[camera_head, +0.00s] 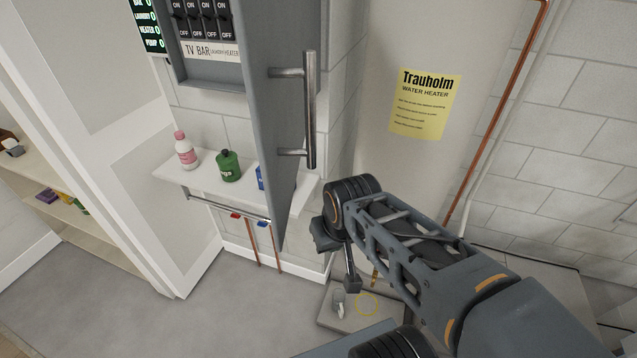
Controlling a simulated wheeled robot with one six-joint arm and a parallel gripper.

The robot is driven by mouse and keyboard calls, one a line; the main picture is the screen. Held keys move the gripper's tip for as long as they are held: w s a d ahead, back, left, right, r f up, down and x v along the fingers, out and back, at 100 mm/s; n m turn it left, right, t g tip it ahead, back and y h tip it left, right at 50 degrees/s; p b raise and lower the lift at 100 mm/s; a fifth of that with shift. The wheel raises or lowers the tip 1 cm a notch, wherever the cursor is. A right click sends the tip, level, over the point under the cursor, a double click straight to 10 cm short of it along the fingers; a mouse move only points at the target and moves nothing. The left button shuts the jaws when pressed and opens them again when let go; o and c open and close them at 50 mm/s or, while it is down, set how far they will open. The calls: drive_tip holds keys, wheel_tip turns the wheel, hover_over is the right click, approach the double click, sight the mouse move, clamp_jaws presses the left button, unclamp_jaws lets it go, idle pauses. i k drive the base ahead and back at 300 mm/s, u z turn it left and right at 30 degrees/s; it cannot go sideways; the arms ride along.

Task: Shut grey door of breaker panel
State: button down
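The grey door (262,130) of the breaker panel stands open, swung out toward me, and is seen at a steep angle. Its metal bar handle (309,110) is upright on the door's right-hand face. The breaker panel (178,78) is on the wall to the left, with a row of black switches (202,18) and a label strip showing. Its top is cut off by the picture edge. My gripper (350,284) is below and right of the handle, apart from the door, and points down. Its fingers are small and seen side-on, so their opening is unclear.
A white shelf (212,192) under the panel holds a pink-and-white bottle (184,150), a green container (228,166) and a blue item (261,178) partly behind the door. A water heater (385,70) with a yellow label and copper pipe stands right. Clear floor (185,320) lies lower left.

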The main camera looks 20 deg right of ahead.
sight(279, 62)
drive_tip(key=z, duration=0.85)
drive_tip(key=k, duration=0.85)
drive_tip(key=u, duration=1.1)
